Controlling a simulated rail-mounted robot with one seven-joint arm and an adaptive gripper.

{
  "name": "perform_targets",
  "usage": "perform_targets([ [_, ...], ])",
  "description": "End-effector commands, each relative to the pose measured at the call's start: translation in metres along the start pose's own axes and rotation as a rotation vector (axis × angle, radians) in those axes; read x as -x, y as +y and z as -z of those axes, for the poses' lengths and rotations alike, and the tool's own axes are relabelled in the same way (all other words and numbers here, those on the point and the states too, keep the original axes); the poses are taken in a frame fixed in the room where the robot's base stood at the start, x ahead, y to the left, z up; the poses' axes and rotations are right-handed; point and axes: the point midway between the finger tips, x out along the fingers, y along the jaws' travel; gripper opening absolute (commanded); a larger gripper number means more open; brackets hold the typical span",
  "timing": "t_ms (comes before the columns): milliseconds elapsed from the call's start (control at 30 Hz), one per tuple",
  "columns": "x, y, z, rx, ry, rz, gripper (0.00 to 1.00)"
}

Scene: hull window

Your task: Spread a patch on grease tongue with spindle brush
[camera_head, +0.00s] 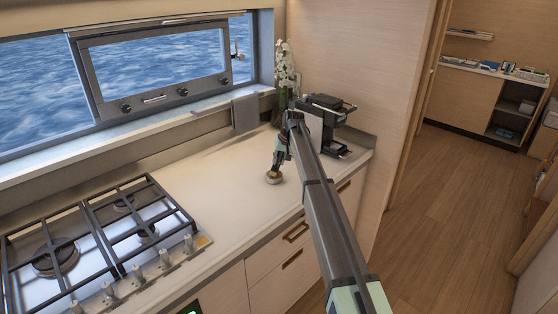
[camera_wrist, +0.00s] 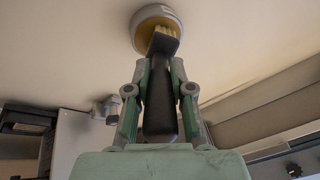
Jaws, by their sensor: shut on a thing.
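My gripper (camera_wrist: 161,75) is shut on the black handle of the spindle brush (camera_wrist: 158,100) in the wrist view. The brush's pale yellow bristles overlap a round, pale-rimmed dish (camera_wrist: 142,22) with a yellow inside. I cannot tell whether the bristles touch the yellow surface. In the head view my gripper (camera_head: 278,158) points down over this small dish (camera_head: 273,178) on the counter, and the brush is hard to make out there. I cannot pick out anything as the grease tongue for certain.
The pale counter (camera_head: 215,185) is clear around the dish. A gas hob (camera_head: 95,245) lies to the left. A black coffee machine (camera_head: 328,115) and a white orchid (camera_head: 285,70) stand behind.

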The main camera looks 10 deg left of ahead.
Motion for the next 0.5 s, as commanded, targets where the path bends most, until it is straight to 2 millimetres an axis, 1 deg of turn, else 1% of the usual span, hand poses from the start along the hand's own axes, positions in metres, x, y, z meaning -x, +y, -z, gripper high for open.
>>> perform_targets([
  [500, 0.034, -0.007, 0.010, 0.000, 0.001, 0.000, 0.00],
])
